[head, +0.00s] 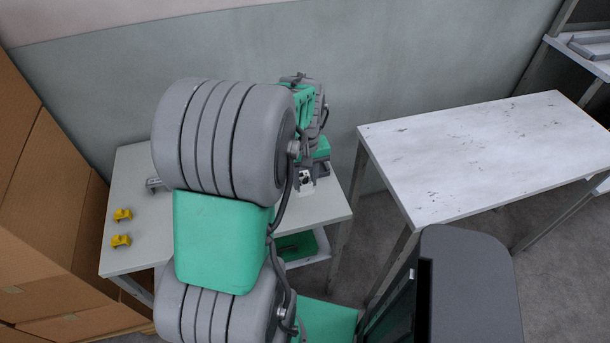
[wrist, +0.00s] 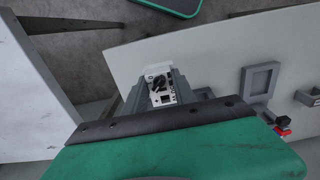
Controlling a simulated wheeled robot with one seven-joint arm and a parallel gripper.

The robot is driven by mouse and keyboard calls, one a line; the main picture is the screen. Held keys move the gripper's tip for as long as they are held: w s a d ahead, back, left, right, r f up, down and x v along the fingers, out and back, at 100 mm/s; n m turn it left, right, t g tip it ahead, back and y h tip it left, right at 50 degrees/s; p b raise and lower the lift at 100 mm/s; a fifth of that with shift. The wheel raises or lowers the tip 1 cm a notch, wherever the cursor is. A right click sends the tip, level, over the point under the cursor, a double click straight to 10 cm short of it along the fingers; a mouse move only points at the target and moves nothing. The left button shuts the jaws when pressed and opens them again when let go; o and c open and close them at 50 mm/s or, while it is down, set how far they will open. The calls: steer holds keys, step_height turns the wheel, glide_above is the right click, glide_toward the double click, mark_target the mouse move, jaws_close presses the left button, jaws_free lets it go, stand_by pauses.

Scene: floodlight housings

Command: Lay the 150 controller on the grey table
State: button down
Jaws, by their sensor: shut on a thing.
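The controller, a small white block with a black knob, shows in the wrist view (wrist: 160,84) and in the head view (head: 306,184). My gripper (wrist: 158,98) is shut on it; its grey fingers are partly hidden behind the dark edge of my wrist. In the head view my gripper (head: 314,172) is over the right part of the smooth light-grey table (head: 135,172). I cannot tell whether the controller touches this table. A second table, whitish and scuffed (head: 480,145), stands apart to the right and is bare.
Two yellow parts (head: 122,215) (head: 120,240) sit at the smooth table's left side. A grey bracket (head: 154,185) and a square grey frame (wrist: 260,80) are on it. Cardboard boxes (head: 40,200) stand at left. A wall runs behind; a gap separates the tables.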

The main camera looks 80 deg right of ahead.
mark_target(305, 194)
steer(key=shift+f+b, duration=1.85)
steer(key=shift+f, duration=1.4)
steer(key=shift+f+b, duration=0.9)
steer(key=shift+f, duration=0.6)
steer(key=c, duration=0.9)
jaws_free()
steer(key=shift+c, duration=0.2)
